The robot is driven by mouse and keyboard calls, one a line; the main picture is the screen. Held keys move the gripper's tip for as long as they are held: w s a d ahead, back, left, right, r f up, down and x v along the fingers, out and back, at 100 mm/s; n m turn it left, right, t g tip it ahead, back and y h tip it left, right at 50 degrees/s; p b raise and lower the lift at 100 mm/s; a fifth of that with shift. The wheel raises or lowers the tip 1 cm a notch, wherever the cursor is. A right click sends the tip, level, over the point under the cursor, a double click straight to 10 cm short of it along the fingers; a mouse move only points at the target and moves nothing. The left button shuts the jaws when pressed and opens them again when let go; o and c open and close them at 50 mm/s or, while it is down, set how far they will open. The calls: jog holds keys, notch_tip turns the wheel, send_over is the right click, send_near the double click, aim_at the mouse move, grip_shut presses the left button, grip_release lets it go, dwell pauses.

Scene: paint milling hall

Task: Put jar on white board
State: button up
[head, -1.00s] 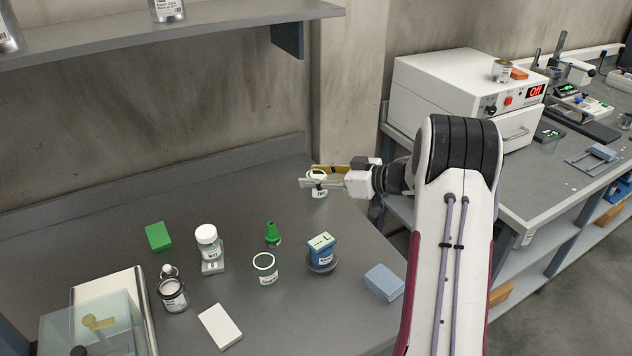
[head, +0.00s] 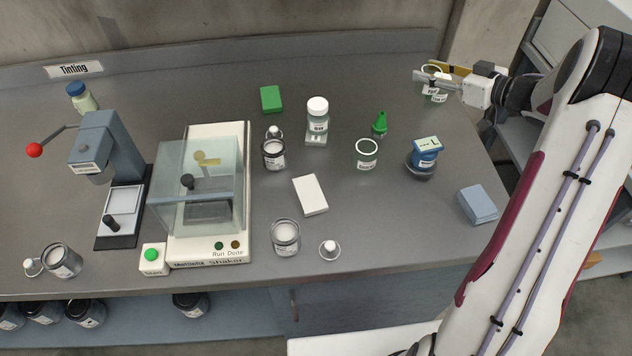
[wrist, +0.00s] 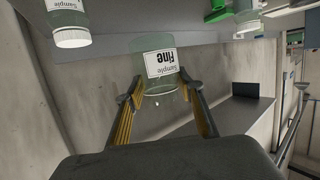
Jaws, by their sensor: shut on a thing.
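My gripper (head: 432,76) is at the back right of the grey bench. It is shut on a clear jar (head: 430,88) with a white label. In the wrist view the jar (wrist: 148,46) shows between my fingertips (wrist: 160,90), with its label reading "Sample Fine" upside down in the picture. Another labelled jar seems to stand close beside it in the head view, partly hidden by my gripper. A white board (head: 310,194) lies flat and bare near the middle of the bench, left of and nearer than my gripper.
A white-capped jar (head: 317,117) and a dark tin (head: 274,155) stand behind the board. A shaker (head: 240,235) is left; a blue block (head: 477,204) right.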

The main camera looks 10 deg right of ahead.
jog(key=s+a+r+n+g+y, duration=0.1)
jog(key=a+r+n+g+y, duration=0.1)
jog(key=a, duration=0.8)
jog(key=n+g+y, duration=0.3)
jog(key=n+g, duration=0.3)
send_over(310, 192)
jog(key=f, duration=0.1)
jog(key=shift+g+y, duration=0.3)
jog(key=shift+f, duration=0.1)
jog(key=shift+f, duration=2.8)
jog(key=shift+f, duration=0.1)
jog(key=shift+f, duration=1.95)
